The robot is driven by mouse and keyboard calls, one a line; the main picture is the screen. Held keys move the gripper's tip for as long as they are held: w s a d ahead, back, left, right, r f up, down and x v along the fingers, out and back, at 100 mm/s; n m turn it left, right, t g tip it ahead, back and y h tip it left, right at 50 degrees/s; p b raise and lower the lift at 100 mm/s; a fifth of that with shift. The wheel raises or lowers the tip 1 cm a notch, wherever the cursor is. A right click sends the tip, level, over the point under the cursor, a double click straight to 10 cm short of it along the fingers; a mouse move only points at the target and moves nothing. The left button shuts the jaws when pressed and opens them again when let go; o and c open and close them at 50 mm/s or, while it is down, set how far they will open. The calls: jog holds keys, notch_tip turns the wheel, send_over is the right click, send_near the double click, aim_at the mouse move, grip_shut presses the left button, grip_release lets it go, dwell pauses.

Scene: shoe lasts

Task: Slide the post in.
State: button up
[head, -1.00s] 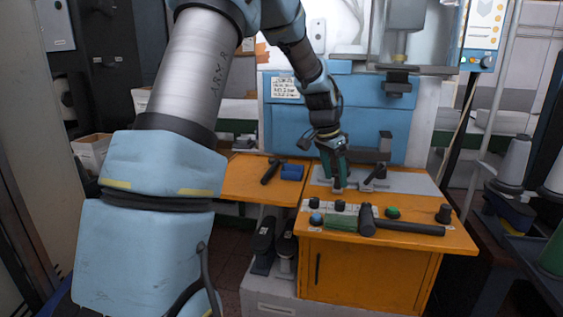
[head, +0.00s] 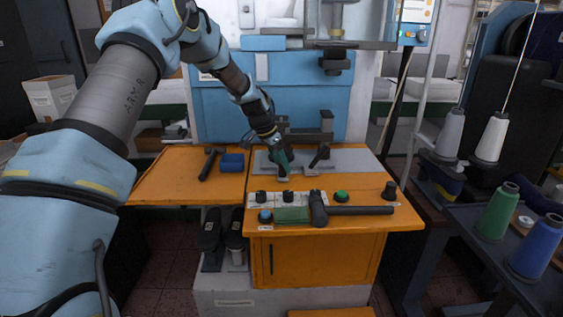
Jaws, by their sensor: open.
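My gripper (head: 284,172) points down at the left front part of a grey metal plate (head: 358,161) on the orange workbench. It is open. A small pale piece shows at its fingertips; whether it is finger or part is too small to tell. A dark slanted lever-like part (head: 320,155) stands on the plate just right of the gripper, apart from it. A dark upright fixture (head: 327,123) rises behind it. I cannot tell which part is the post. A short black cylinder (head: 389,190) stands at the bench's right. Any opening for a post is hidden or too small to see.
A black mallet (head: 360,210) lies along the front beside a green block (head: 292,215). Several knobs stand on a pale strip behind them. A hammer (head: 208,164) and blue block (head: 232,161) lie on the left table. A rack with thread spools (head: 497,211) stands right.

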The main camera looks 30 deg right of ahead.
jog(key=shift+d+f, duration=0.3)
jog(key=shift+f, duration=0.35)
grip_shut()
dwell(1.0)
